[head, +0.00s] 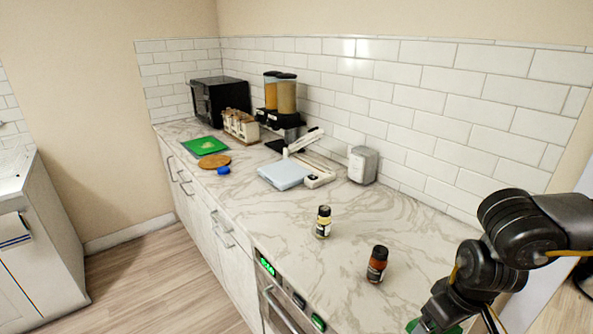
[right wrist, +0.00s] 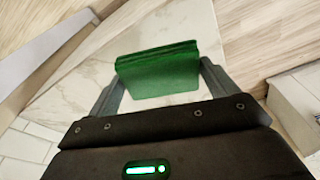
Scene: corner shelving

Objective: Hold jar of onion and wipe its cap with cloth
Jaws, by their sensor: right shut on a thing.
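A small jar with a black cap and pale yellowish contents (head: 323,222) stands upright on the marble counter. A second small jar with a dark cap and reddish-brown contents (head: 377,264) stands nearer the front right. The labels are too small to read, so I cannot tell which holds onion. My right gripper (right wrist: 161,72) is shut on a folded green cloth (right wrist: 158,75), held between its two fingers. In the head view my right arm is at the lower right, with only bits of green at the bottom edge. My left gripper is not in view.
The marble counter (head: 285,215) is clear around both jars. Farther back are a pale blue board (head: 284,175), a grey box (head: 362,165), dispensers (head: 287,95), a green board (head: 205,146) and a black microwave (head: 220,98). A tiled wall bounds the back.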

